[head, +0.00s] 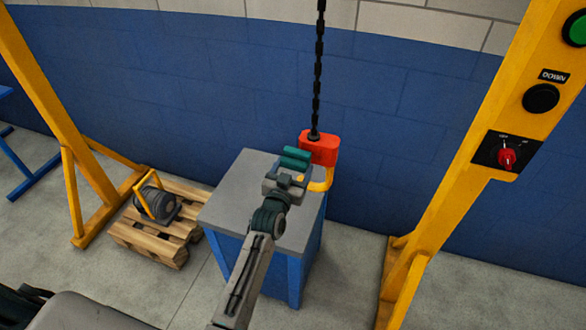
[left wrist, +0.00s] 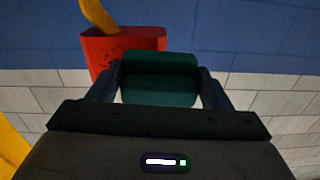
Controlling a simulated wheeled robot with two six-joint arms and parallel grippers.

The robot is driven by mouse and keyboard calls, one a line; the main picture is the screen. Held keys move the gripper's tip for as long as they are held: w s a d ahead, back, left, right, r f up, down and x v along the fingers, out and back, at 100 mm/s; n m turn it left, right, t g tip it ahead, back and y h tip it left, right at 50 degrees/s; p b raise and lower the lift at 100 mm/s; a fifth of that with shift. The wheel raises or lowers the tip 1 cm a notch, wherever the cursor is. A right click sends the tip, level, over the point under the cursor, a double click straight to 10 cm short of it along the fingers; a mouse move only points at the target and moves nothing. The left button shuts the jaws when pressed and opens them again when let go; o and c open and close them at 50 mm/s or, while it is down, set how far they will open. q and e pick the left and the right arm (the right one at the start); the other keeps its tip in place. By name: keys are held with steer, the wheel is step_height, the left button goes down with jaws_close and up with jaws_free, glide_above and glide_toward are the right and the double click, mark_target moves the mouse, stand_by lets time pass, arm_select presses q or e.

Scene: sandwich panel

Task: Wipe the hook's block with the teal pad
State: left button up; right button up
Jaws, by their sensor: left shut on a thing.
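The hook's block (head: 320,147) is red-orange and hangs on a black chain, with the yellow hook (head: 323,183) below it. My left gripper (head: 291,167) is shut on the teal pad (head: 296,156), just left of the block. In the left wrist view the teal pad (left wrist: 160,77) sits between the fingers of my left gripper (left wrist: 160,88). There the red block (left wrist: 112,45) is right behind the pad, with small dark specks on its face. The pad overlaps the block's edge; I cannot tell whether they touch. My right gripper is not in view.
A blue cabinet with a grey top (head: 233,190) stands under my left arm. A black chain (head: 318,70) rises from the block. A yellow post with a control panel (head: 500,150) stands at right. A wooden pallet (head: 150,235) bearing a winch (head: 155,202) lies at left.

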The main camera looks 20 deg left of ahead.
arm_select(q)
steer(key=shift+w, duration=1)
steer(key=shift+d, duration=0.15)
